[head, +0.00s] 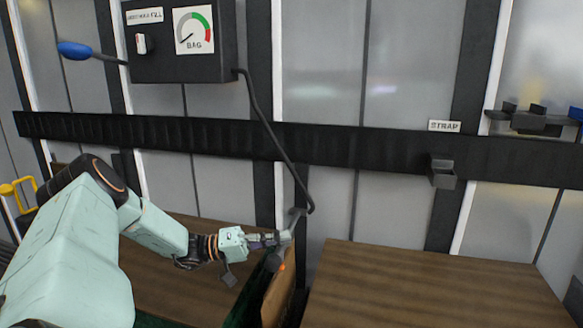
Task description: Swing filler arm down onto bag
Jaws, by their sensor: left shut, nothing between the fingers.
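The filler arm (270,128) is a thin dark bent rod or hose that hangs from the right side of a black control box (160,68) with a BAG gauge. It runs down to the right and ends in a grey nozzle (298,213). My left gripper (285,238) is shut just below the nozzle, with nothing seen between its fingers. I cannot tell whether it touches the nozzle. The bag is not clearly identifiable; a brown panel edge (280,295) and dark green material show beneath the gripper. My right gripper is not in view.
The BAG gauge (194,30) needle points low left. A blue-knobbed lever (75,50) sticks out left of the box. Wooden surfaces stand left and right (430,290), with a gap between. A black rail (350,147) crosses the wall, with a STRAP label (444,126) and bracket (442,173).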

